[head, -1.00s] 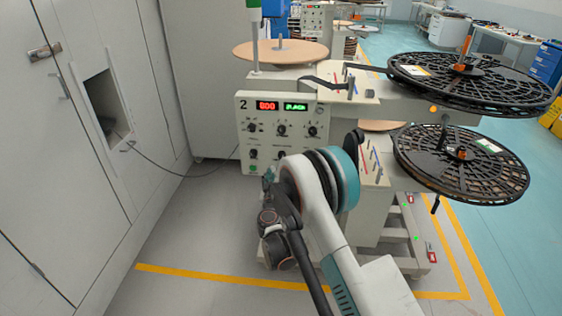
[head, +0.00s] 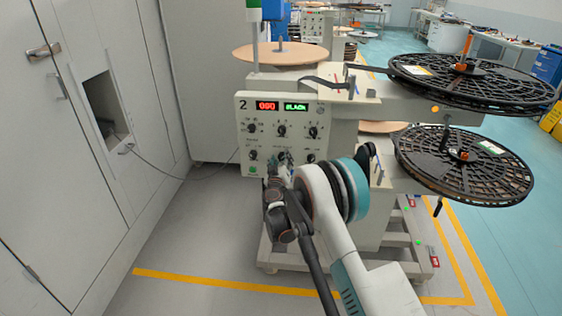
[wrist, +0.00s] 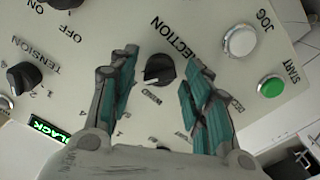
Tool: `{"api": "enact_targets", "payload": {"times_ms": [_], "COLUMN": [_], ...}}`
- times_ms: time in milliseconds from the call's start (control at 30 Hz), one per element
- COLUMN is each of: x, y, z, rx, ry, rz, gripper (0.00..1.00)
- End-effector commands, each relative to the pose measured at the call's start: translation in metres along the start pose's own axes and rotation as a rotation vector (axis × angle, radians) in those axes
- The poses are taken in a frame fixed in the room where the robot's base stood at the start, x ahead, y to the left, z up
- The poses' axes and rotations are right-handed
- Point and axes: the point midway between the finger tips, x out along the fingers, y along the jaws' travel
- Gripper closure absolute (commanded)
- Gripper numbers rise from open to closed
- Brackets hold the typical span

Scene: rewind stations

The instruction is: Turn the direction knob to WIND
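The direction knob (wrist: 160,69) is a round black knob on the pale control panel (head: 246,142), under lettering that ends in "ECTION". In the wrist view the panel lettering is upside down or slanted. A small label that looks like "WIND" sits just below the knob. I cannot tell for certain which label its pointer faces. My gripper (wrist: 157,88) is open, with one teal-padded finger on each side of the knob and a visible gap on both sides. In the head view my gripper (head: 283,158) is at the lower middle of the panel and hides the knob.
The wrist view shows a tension knob (wrist: 24,77), a white JOG button (wrist: 240,40) and a green START button (wrist: 271,87) close by. Large black reels (head: 470,82) overhang at the right. Grey cabinets (head: 60,200) stand at the left.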

Motion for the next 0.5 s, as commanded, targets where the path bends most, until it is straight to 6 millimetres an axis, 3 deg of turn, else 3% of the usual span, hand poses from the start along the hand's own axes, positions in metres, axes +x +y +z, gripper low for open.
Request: {"api": "enact_targets", "payload": {"times_ms": [33, 133, 500], "x": [-0.0001, -0.0002, -0.0002], "y": [0.0000, 0.0000, -0.0001], "z": [0.0000, 0.0000, 0.0001], "rx": [0.000, 0.000, -0.032], "ry": [0.000, 0.000, 0.000], "rz": [0.000, 0.000, 0.000], "gripper": [0.73, 0.95, 0.96]}}
